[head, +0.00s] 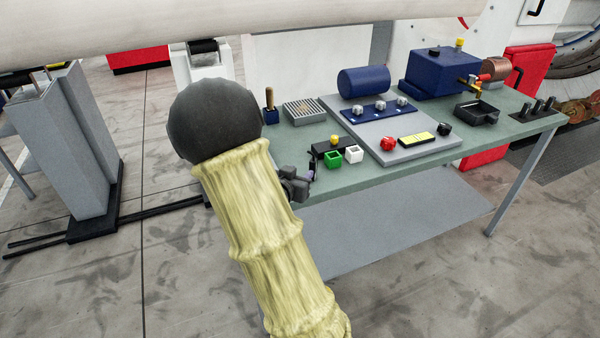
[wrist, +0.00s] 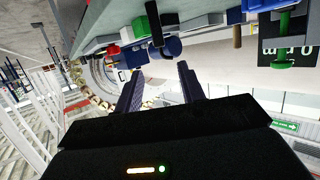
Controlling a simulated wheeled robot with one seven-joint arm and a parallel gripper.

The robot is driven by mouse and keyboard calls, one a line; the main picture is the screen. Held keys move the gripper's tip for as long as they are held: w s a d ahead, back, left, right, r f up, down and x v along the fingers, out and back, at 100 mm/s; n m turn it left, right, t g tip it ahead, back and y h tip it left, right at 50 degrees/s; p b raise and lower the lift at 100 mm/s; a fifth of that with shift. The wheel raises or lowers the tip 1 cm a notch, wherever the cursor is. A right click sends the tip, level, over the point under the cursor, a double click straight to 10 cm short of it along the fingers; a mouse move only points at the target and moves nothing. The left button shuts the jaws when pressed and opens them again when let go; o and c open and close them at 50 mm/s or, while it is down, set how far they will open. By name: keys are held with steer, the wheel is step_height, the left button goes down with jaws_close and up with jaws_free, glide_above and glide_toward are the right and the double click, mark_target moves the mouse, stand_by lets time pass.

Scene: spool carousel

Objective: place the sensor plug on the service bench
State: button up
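The green-topped service bench (head: 507,133) stands right of centre in the head view. My gripper (head: 298,186) is at the bench's left front edge, partly hidden behind my yellow-sleeved arm. In the wrist view my gripper's two dark fingers (wrist: 160,70) stand apart with no object visible between them. I cannot pick out the sensor plug for certain in either view. A green socket block (head: 333,160) and a white one (head: 353,155) stand near the front edge.
A black block with a yellow knob (head: 334,139) stands behind the sockets. A grey panel (head: 405,154) carries a red button (head: 388,143). A blue cylinder (head: 363,81), a blue box (head: 436,73) and a black tray (head: 477,113) are further right. Bare bench surface shows between items.

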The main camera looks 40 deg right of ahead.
stand_by(0.3)
steer(key=a+f+n+y, duration=0.3)
steer(key=a+n+y, duration=0.2)
steer(key=a+y, duration=0.65)
steer(key=s+a+n+g, duration=0.5)
steer(key=s+a+n, duration=0.1)
steer(key=s+a, duration=0.6)
steer(key=s+y, duration=0.1)
steer(key=s, duration=0.1)
steer(key=shift+s+a+r+n, duration=0.15)
steer(key=shift+s+a+n, duration=0.15)
steer(key=shift+s+n, duration=0.1)
